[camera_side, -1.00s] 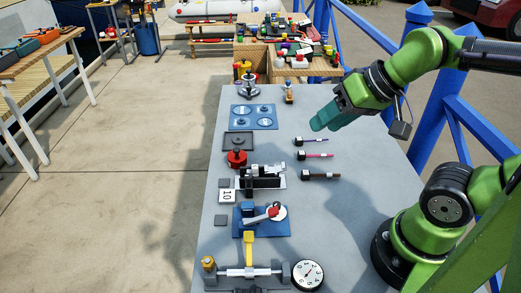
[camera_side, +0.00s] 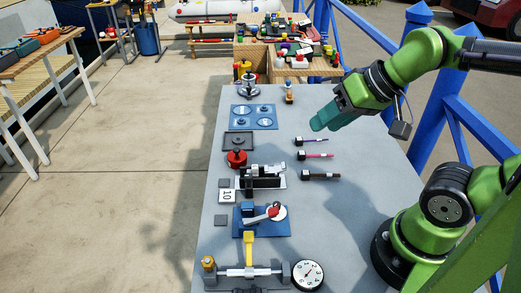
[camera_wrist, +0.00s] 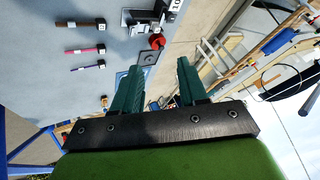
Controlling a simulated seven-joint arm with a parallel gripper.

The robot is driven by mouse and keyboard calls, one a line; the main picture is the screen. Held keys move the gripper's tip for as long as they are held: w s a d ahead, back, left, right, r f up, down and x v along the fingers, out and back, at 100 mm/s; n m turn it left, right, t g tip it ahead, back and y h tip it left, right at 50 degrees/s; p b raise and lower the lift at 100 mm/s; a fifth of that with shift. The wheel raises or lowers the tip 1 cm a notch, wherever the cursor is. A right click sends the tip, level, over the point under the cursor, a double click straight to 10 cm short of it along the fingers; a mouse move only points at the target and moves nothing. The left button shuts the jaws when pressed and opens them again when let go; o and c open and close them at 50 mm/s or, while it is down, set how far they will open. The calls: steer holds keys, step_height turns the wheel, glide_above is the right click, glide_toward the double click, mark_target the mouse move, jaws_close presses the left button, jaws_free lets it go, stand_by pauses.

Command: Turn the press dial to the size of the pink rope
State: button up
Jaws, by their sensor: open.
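The pink rope (camera_side: 318,155) lies on the grey table between a purple rope (camera_side: 312,141) and a dark brown rope (camera_side: 320,175). The pink rope also shows in the wrist view (camera_wrist: 85,49). A round white dial (camera_side: 308,274) with black marks stands at the near end of the table, beside a metal bar device; its numbers are too small to read surely. My gripper (camera_side: 318,125) is above the table, up and right of the ropes. Its teal fingers (camera_wrist: 158,72) are apart with nothing between them.
A blue-based device with a red-tipped lever (camera_side: 268,214), a black and silver clamp (camera_side: 261,177), a red knob (camera_side: 237,157) and a blue plate (camera_side: 254,117) line the table's left side. The right middle of the table is mostly clear. Blue railings stand at right.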

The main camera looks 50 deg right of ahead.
steer(key=shift+o, duration=0.3)
steer(key=n+g+h, duration=0.2)
steer(key=n+g, duration=0.5)
steer(key=n, duration=0.2)
glide_above(277, 204)
step_height(277, 204, down, 6)
step_height(277, 204, down, 16)
jaws_close()
